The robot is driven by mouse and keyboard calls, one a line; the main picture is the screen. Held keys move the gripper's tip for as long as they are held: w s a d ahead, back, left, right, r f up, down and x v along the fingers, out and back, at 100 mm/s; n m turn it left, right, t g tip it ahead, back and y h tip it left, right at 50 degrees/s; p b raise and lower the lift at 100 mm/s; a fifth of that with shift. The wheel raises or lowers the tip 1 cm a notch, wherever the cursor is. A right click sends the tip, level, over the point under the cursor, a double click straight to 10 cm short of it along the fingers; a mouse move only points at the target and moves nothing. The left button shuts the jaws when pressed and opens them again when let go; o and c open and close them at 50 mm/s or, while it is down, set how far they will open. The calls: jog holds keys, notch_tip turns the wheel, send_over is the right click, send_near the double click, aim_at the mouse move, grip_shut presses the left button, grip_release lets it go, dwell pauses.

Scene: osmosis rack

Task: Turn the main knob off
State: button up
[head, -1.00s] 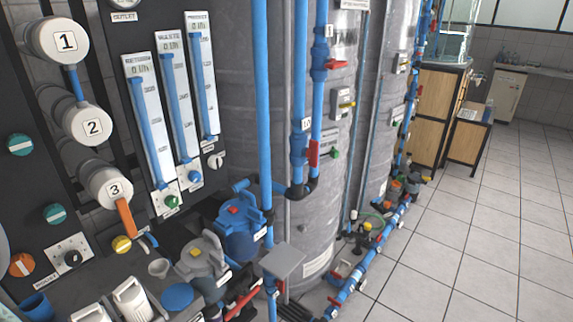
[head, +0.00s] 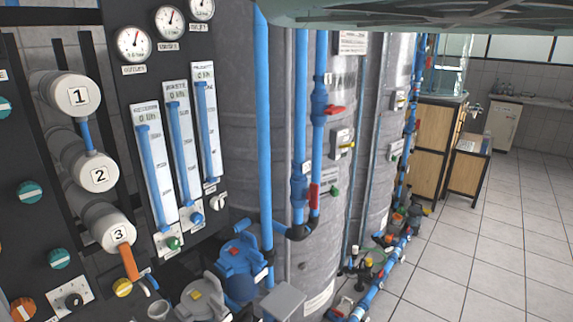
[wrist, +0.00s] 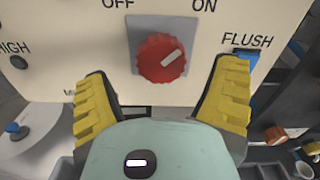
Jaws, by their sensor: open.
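The red main knob (wrist: 162,58) sits on a grey square plate on a pale panel (wrist: 75,45) in the wrist view. Its white pointer mark slants up and right, toward the word ON; OFF is printed to the upper left. My gripper (wrist: 166,76) is open, with one yellow-padded finger on each side, left and right of the knob. The fingers appear apart from the knob; the depth between them is hard to tell. Neither the red knob nor my gripper can be made out in the head view.
A blue FLUSH switch (wrist: 246,60) is close to the right finger. A small dark knob (wrist: 19,62) is at the panel's left. In the head view, the rack has numbered white cylinders (head: 100,172), gauges (head: 133,44) and blue pipes (head: 264,130). Tiled floor (head: 480,240) at right is clear.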

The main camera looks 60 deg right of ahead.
jog(key=w, duration=0.3)
jog(key=shift+w+d, duration=0.35)
jog(key=shift+w, duration=0.15)
jog(key=c, duration=1.2)
